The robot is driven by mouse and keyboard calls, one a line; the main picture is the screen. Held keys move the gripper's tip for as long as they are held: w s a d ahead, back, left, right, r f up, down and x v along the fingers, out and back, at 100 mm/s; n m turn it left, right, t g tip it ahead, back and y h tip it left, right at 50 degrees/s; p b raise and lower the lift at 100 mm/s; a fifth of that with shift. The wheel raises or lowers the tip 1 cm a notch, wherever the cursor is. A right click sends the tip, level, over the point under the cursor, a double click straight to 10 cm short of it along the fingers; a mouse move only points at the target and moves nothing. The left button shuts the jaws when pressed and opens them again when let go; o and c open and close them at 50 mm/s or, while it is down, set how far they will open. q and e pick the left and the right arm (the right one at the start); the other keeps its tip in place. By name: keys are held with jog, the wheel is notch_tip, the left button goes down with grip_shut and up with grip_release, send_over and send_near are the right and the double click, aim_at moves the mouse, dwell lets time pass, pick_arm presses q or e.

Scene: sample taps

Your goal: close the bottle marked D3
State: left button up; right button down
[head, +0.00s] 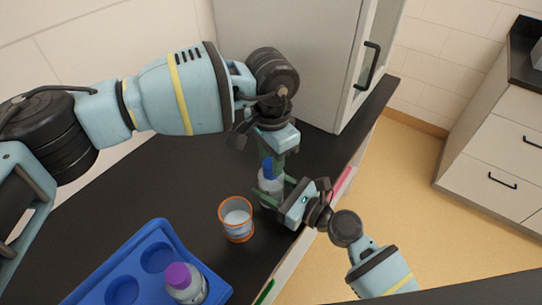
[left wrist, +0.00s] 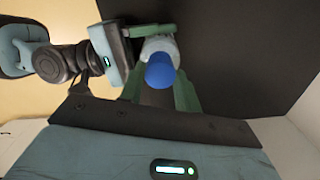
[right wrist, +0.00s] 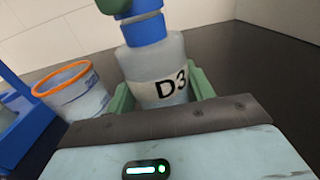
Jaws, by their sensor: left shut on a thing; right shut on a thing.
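The bottle marked D3 (right wrist: 162,70) is pale grey and stands upright, with a blue collar (right wrist: 146,29) at its neck. My right gripper (head: 272,193) is shut around its body, a finger on each side, in the right wrist view. A blue cap (left wrist: 161,70) is between the fingers of my left gripper (head: 276,154), which is shut on it from above. In the right wrist view a pale band separates the collar from the blue part above. I cannot tell whether the cap is seated on the neck. The bottle also shows in the head view (head: 268,187).
An orange-rimmed cup (head: 237,222) stands just left of the bottle. A blue tray (head: 153,232) with round wells holds a purple-capped bottle (head: 187,284) at the lower left. A grey cabinet (head: 290,50) stands behind. The dark counter (head: 120,190) is clear at left; its edge is close on the right.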

pick_arm(q)
jog(key=o, duration=1)
jog(key=shift+r, duration=0.1)
jog(key=shift+r, duration=2.15)
jog(key=shift+c, duration=0.2)
